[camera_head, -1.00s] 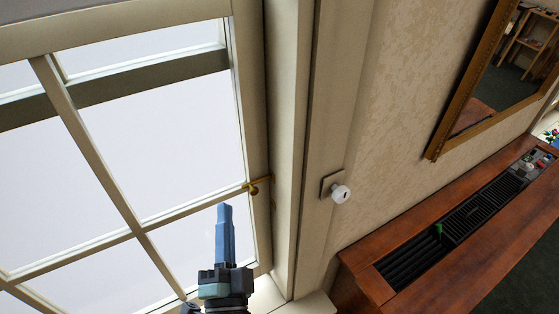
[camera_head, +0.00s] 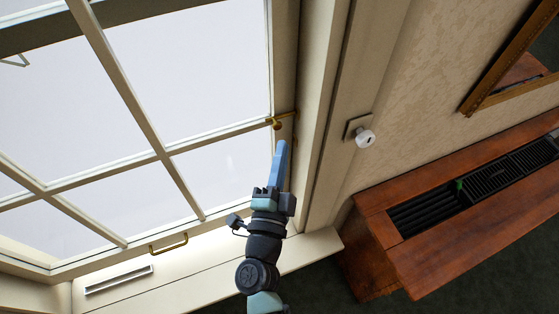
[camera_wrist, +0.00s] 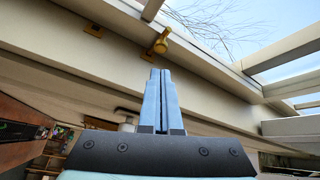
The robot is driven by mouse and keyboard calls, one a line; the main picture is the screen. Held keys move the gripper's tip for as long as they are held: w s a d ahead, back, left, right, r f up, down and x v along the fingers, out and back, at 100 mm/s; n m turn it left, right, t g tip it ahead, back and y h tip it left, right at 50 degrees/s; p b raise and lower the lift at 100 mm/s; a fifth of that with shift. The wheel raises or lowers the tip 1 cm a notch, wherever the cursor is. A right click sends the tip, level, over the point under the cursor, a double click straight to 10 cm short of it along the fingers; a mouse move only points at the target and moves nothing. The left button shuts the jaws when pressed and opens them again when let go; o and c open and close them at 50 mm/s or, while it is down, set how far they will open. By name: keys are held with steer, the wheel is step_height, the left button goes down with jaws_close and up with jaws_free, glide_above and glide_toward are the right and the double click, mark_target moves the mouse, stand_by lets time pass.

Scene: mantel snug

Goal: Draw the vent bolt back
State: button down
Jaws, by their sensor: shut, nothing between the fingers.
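The vent bolt (camera_head: 277,123) is a small brass bolt with a round knob on the right edge of the window sash, beside the frame. In the wrist view its knob (camera_wrist: 161,43) stands out just beyond my fingertips, and a separate brass plate (camera_wrist: 94,31) sits on the frame to its left. My gripper (camera_head: 282,146) has its blue fingers together and empty, pointing up at the bolt from just below. In the wrist view the fingertips (camera_wrist: 160,73) appear apart from the knob, with a small gap.
A white knob (camera_head: 364,138) on a square plate is on the frame to the right. A brass handle (camera_head: 168,243) is on the lower sash rail, above a slotted sill vent (camera_head: 118,280). A wooden cabinet (camera_head: 380,243) with dark grilles stands at right.

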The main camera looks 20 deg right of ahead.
steer(key=shift+x, duration=2.75)
